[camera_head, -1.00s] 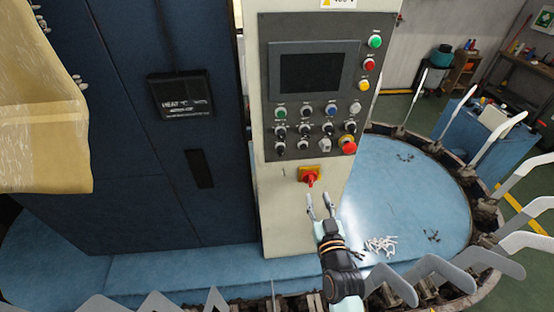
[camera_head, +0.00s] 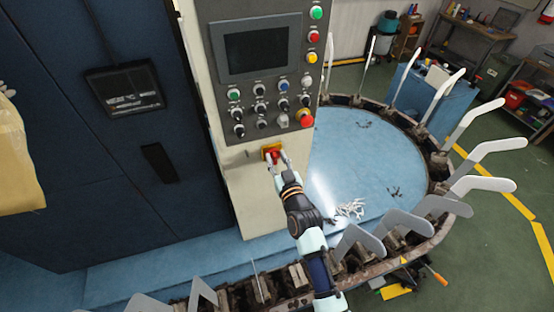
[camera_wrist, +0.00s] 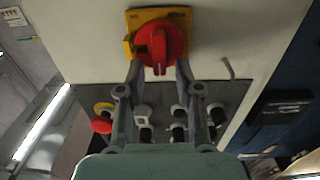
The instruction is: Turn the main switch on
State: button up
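The main switch (camera_head: 271,149) is a red rotary knob on a yellow plate, low on the cream control column. In the wrist view its red knob (camera_wrist: 158,42) sits at the top centre, its raised grip bar running up and down in the picture. My gripper (camera_head: 277,160) is at the switch in the head view and partly covers it. In the wrist view my gripper (camera_wrist: 159,66) is open, its two fingertips one on each side of the knob's lower part. The bar lies between them with gaps visible; I cannot tell whether either finger touches the knob.
The control panel (camera_head: 211,62) with a dark screen and several buttons is just above the switch. A red emergency button (camera_head: 306,121) sits at its lower right. A dark blue cabinet (camera_head: 70,165) stands left. White leg-shaped boards (camera_head: 470,140) ring the blue round table (camera_head: 370,185).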

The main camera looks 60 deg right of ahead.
grip_shut()
jog(key=shift+m, duration=0.4)
jog(key=m, duration=0.3)
jog(key=shift+s+d, duration=0.2)
jog(key=shift+s, duration=0.05)
jog(key=m, duration=0.4)
jog(key=shift+s+d+f+p, duration=0.15)
jog(key=shift+s+d+p, duration=0.05)
jog(key=shift+p, duration=0.15)
jog(key=m, duration=0.3)
jog(key=f+m, duration=0.1)
jog(key=m, duration=0.2)
jog(key=m+p, duration=0.1)
jog(key=m, duration=0.3)
jog(key=shift+s+d+f, duration=0.2)
jog(key=shift+s+d, duration=0.05)
